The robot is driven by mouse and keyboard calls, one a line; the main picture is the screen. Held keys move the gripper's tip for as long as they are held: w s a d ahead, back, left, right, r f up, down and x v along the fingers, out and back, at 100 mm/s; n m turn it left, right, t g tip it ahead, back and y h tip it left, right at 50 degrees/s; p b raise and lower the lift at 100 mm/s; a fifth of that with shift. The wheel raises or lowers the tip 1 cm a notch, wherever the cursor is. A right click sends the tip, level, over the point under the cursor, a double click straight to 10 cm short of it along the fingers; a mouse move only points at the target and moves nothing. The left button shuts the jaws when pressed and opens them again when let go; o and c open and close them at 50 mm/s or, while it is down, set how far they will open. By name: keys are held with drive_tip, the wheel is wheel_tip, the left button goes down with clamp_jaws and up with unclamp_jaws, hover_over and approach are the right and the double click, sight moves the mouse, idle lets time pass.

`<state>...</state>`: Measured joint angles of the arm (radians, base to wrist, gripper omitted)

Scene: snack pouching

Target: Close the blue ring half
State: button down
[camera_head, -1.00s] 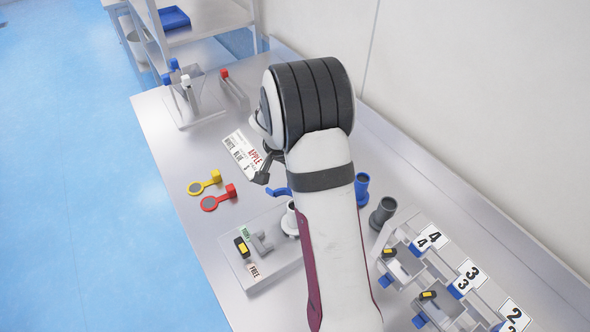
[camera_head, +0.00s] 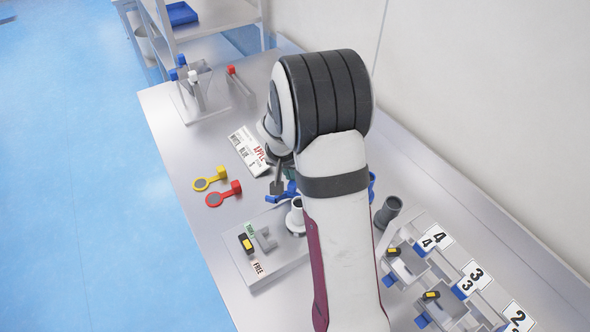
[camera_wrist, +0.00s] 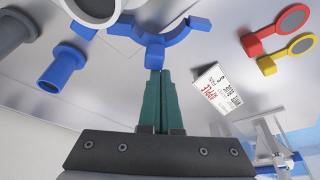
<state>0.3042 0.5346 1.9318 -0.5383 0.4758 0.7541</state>
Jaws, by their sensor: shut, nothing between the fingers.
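The blue ring half (camera_wrist: 172,38) is a curved blue piece with a square block at each visible end, lying near the top middle of the wrist view. In the head view part of the blue ring half (camera_head: 281,196) shows beside the white funnel-shaped post (camera_head: 295,216); my arm hides the rest. My gripper (camera_wrist: 157,74) has green fingers pressed together, with nothing between them. Its tips are at the blue block on the near edge of the ring half; whether they touch cannot be told. In the head view my gripper (camera_head: 278,183) is just above the ring half.
A blue tube (camera_wrist: 62,65) and a grey tube (camera_wrist: 16,30) stand left in the wrist view. Red (camera_head: 224,195) and yellow (camera_head: 208,179) ring tools and a printed card (camera_head: 248,150) lie on the table. Numbered stations (camera_head: 470,280) stand at the right.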

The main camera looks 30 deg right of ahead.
drive_tip(key=a+n, duration=0.1)
drive_tip(key=s+a+n+y, duration=0.1)
drive_tip(key=n, duration=0.1)
drive_tip(key=shift+t, duration=0.3)
drive_tip(key=shift+s+a, duration=0.75)
drive_tip(key=shift+a, duration=0.15)
drive_tip(key=shift+s+a, duration=0.2)
drive_tip(key=shift+s, duration=0.1)
drive_tip(key=shift+s+a+f, duration=0.1)
drive_tip(key=shift+s+a, duration=0.05)
drive_tip(key=shift+s, duration=0.15)
